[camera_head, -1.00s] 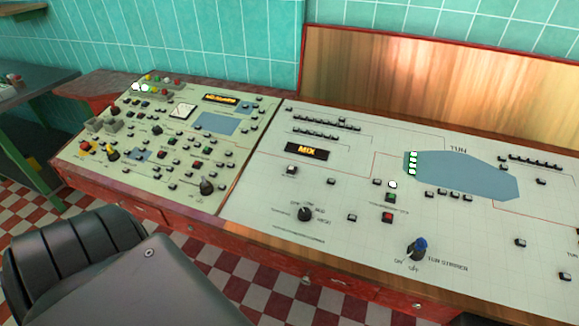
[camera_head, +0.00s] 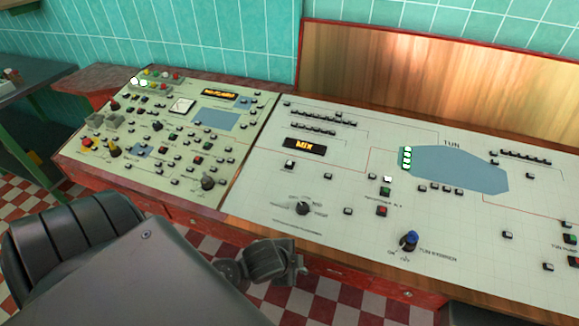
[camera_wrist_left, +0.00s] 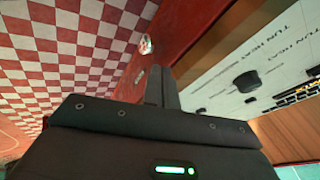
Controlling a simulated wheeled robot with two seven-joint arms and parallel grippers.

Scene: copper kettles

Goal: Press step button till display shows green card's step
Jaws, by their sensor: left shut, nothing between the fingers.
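An amber display (camera_head: 304,147) on the right-hand console panel reads "MIX". A small pale button (camera_head: 289,164) sits just below it at the left; I cannot read a step label on it. No green card can be made out. My left gripper (camera_head: 297,271) is beside the front edge of the console, below and apart from the display and button. In the left wrist view its dark fingers (camera_wrist_left: 163,88) are shut and empty, with the red console front behind them. My right gripper is not in view.
A black rotary knob (camera_head: 303,208) stands below the display and also shows in the wrist view (camera_wrist_left: 247,82). A blue-topped tun stirrer knob (camera_head: 409,241) stands farther right. A left-hand panel (camera_head: 150,118) is crowded with buttons. Checkered floor (camera_head: 215,262) lies in front.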

